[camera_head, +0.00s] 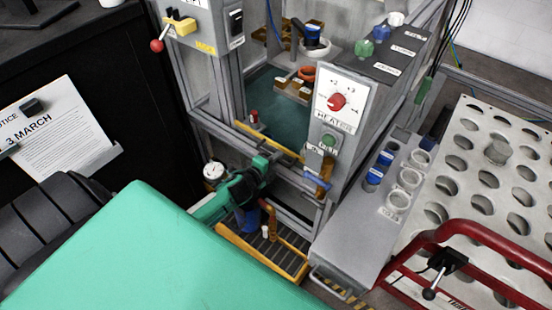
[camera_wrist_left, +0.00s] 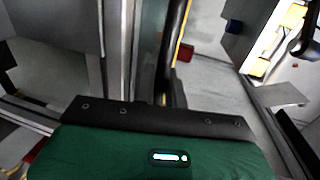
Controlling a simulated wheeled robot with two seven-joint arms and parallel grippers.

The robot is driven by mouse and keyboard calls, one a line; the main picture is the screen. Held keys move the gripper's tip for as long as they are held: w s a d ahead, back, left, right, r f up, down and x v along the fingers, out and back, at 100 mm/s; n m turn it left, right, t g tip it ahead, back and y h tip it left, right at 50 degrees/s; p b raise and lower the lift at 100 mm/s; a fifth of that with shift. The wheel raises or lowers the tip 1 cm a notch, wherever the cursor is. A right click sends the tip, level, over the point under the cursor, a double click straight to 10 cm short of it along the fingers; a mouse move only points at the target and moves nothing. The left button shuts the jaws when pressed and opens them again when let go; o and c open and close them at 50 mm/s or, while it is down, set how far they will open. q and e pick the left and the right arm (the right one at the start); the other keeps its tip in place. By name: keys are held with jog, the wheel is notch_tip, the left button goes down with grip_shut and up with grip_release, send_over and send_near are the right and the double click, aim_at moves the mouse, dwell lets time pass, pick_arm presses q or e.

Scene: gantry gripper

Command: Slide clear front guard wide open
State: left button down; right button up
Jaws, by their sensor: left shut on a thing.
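The machine's front opening has a clear front guard, which is hard to make out; a yellow strip (camera_head: 268,140) runs along the frame there. My left gripper (camera_head: 262,166) is at this front, below the yellow strip, and is shut on what looks like the guard's handle. The jaws hide most of what they hold. In the left wrist view a dark upright bar (camera_wrist_left: 175,48) with a yellow edge stands just beyond my gripper's body. My right gripper is not in view.
The heater box (camera_head: 338,100) with a red knob stands right of the opening. A round gauge (camera_head: 213,171) is left of my gripper. A grey holder (camera_head: 385,195) with cups, a perforated plate (camera_head: 478,165) and a red rail (camera_head: 470,230) lie at the right.

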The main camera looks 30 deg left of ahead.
pick_arm(q)
jog(key=c, duration=1.5)
grip_release()
jog(key=shift+c, duration=0.2)
jog(key=v, duration=1.3)
jog(key=shift+s, duration=0.4)
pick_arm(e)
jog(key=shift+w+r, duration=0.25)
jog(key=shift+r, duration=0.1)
pick_arm(q)
jog(key=shift+r, duration=0.1)
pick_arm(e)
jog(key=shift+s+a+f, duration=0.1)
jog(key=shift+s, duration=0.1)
